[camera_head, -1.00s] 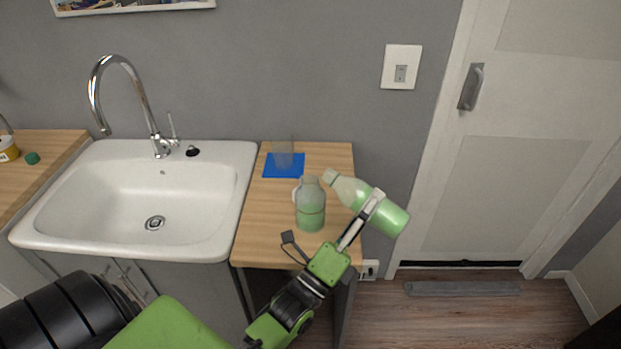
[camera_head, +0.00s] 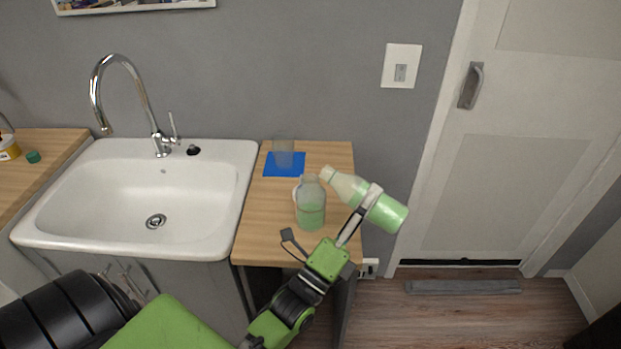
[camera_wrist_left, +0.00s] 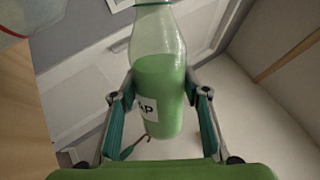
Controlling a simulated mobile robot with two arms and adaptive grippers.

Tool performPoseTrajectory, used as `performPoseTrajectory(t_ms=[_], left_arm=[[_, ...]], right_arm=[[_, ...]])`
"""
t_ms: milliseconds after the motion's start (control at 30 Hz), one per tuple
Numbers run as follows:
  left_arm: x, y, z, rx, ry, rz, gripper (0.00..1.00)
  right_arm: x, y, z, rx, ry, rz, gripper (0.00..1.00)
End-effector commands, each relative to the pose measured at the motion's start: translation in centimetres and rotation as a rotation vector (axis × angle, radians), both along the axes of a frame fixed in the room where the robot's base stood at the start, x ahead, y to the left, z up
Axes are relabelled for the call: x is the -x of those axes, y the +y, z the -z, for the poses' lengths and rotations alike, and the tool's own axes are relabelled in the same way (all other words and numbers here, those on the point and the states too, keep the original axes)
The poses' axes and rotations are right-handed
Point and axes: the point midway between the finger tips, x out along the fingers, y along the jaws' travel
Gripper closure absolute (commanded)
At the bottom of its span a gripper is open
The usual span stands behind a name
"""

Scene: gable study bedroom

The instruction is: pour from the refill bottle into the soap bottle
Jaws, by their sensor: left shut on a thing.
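The refill bottle (camera_head: 384,211) is clear with green liquid and a pale neck. My left gripper (camera_head: 362,209) is shut on it and holds it tilted, with its neck up and to the left. The refill bottle also shows in the left wrist view (camera_wrist_left: 160,90), between the two fingers, with part of a label visible. The soap bottle (camera_head: 311,212) stands upright on the wooden counter, part filled with green liquid. The refill bottle's mouth is just right of and slightly above the soap bottle's mouth. No stream shows between them. My right gripper is not in view.
The wooden counter (camera_head: 262,230) also holds a blue mat (camera_head: 270,170) with a clear cup (camera_head: 283,152) at the back. A white sink (camera_head: 130,185) with a faucet (camera_head: 150,110) is to the left. A door (camera_head: 500,190) is at right.

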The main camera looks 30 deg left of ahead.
Motion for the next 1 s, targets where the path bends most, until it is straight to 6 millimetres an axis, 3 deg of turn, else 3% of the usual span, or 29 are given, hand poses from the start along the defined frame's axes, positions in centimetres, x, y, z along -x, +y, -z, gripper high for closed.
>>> performPoseTrajectory(t_ms=[1000], left_arm=[[-0.66,0.75,-0.73,0.05,-0.006,0.003,0.89]], right_arm=[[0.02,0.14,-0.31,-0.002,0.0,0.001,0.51]])
